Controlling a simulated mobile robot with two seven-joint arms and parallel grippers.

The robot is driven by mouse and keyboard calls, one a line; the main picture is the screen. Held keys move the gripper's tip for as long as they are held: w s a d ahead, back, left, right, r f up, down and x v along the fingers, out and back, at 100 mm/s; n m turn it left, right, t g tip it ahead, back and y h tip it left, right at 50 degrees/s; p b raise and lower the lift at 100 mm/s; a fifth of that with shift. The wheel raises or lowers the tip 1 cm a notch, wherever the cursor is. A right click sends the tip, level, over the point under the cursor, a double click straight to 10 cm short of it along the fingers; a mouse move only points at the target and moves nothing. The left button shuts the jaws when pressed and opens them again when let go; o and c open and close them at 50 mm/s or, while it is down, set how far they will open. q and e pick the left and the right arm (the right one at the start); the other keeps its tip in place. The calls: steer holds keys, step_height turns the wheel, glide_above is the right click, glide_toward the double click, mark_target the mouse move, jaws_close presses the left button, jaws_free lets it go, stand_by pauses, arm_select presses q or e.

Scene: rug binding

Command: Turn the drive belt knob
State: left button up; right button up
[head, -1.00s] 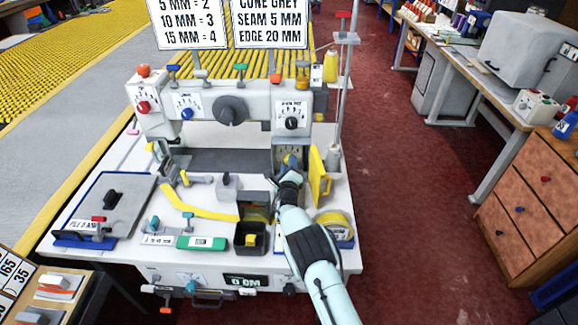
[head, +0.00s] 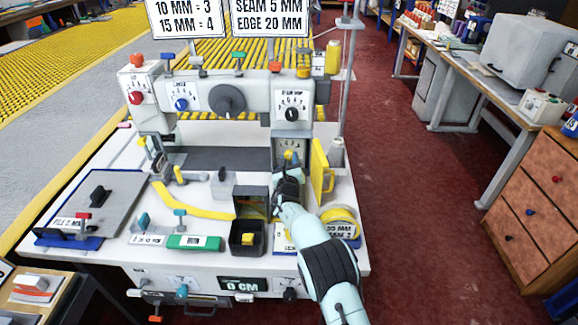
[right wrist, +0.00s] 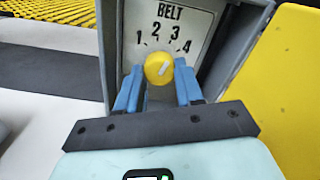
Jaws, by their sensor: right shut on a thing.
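The drive belt knob (right wrist: 159,68) is yellow and round, on a pale dial plate marked BELT (right wrist: 172,22) with numbers 1 to 4. A white line on the knob tilts up and right, roughly toward the 3. My right gripper (right wrist: 157,80) has its blue fingers on either side of the knob, shut on it. In the head view, my right gripper (head: 290,168) is at the panel on the right side of the white machine, and it largely hides the knob there. My left gripper is not in view.
A yellow plate (head: 320,172) stands just right of my gripper. A black bin (head: 247,238), a yellow tape roll (head: 340,220) and a green block (head: 194,243) lie on the machine bed (head: 115,245). Upper dials include a black knob (head: 292,114). Red floor is open at right.

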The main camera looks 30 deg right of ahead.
stand_by(0.3)
steer(key=o, duration=1)
steer(key=shift+o, duration=0.2)
